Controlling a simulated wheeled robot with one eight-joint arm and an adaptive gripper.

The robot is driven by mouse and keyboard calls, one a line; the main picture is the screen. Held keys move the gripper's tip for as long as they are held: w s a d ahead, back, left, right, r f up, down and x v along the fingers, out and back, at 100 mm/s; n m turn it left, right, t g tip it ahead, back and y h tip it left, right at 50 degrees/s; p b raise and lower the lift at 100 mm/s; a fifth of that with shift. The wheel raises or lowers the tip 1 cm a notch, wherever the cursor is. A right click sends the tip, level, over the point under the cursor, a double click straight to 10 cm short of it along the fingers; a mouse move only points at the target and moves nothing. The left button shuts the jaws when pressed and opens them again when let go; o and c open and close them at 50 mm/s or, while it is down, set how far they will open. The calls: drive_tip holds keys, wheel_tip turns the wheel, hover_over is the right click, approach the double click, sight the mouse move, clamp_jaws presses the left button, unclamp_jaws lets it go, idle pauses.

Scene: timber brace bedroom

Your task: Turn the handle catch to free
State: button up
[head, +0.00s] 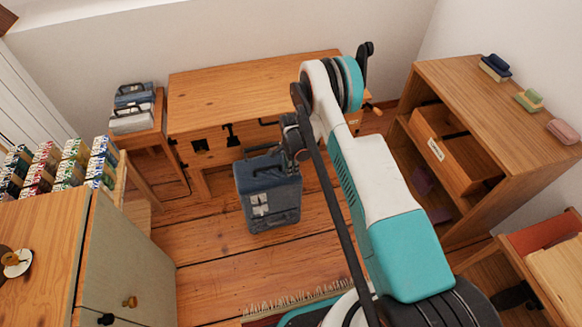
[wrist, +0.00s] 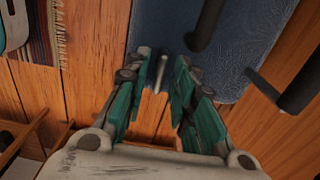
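A blue-grey case (head: 268,195) with a white cross-like mark stands in front of the desk in the head view. In the wrist view the case's blue fabric (wrist: 235,35) fills the upper right, with black handle parts (wrist: 297,90) above it. A small pale metal piece (wrist: 160,74), perhaps the catch, shows between my fingertips at the case's edge. My gripper (wrist: 165,72) is open around it, with narrow gaps on both sides; contact cannot be told. In the head view my gripper (head: 296,140) is above the case's top right, its fingertips partly hidden.
A wooden desk (head: 215,85) stands behind the case. A cabinet (head: 125,265) is at left, and a shelf (head: 500,95) with an open drawer box (head: 445,150) at right. A fringed rug (head: 290,302) lies at front. Plank floor (head: 215,275) left of the rug is clear.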

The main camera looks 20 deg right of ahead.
clamp_jaws()
drive_tip(key=shift+n, duration=0.4)
drive_tip(key=n, duration=0.3)
drive_tip(key=shift+n, duration=0.4)
drive_tip(key=n, duration=1.3)
drive_tip(key=shift+n, duration=0.3)
